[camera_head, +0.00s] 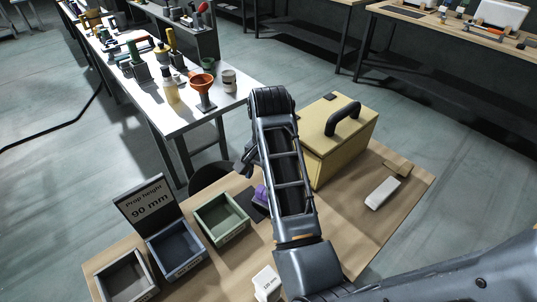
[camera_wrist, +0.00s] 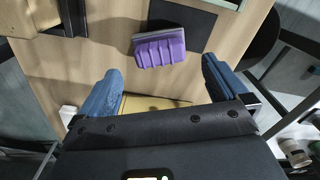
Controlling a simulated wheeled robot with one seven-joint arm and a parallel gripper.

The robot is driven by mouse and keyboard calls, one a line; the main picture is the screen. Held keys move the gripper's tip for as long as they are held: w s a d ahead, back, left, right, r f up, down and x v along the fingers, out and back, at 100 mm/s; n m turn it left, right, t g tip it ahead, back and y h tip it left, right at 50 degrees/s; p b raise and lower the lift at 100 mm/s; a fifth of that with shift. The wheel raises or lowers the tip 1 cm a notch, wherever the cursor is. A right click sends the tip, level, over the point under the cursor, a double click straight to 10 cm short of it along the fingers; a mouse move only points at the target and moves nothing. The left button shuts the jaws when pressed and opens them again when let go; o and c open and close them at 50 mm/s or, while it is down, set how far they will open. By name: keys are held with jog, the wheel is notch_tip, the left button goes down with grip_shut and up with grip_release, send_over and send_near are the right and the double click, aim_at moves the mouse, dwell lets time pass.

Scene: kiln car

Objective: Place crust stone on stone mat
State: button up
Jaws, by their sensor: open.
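A purple ridged block (camera_wrist: 160,50) with a grey layer along one side, which may be the crust stone, shows in the wrist view. It also shows beside my arm in the head view (camera_head: 261,193). A flat dark mat (camera_wrist: 190,18), probably the stone mat, lies on the table beside it; the block overlaps the mat's near edge in the wrist view. I cannot tell how much of it rests on the mat. The mat is partly hidden by my arm in the head view (camera_head: 250,206). My gripper (camera_wrist: 161,86) is open and empty, with the block beyond and between its blue fingers.
A yellow box (camera_head: 335,150) with a black handle stands right of my arm. A green bin (camera_head: 222,222), blue bin (camera_head: 175,250) and grey bin (camera_head: 125,278) line the left. A white block (camera_head: 382,193) lies at right. A cluttered metal bench (camera_head: 180,115) stands behind.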

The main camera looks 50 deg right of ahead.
notch_tip(320, 180, up, 2)
jog(key=shift+w+b, duration=0.1)
jog(key=shift+b, duration=0.3)
jog(key=shift+r, duration=0.55)
jog(key=shift+s+r, duration=0.2)
jog(key=shift+r, duration=0.8)
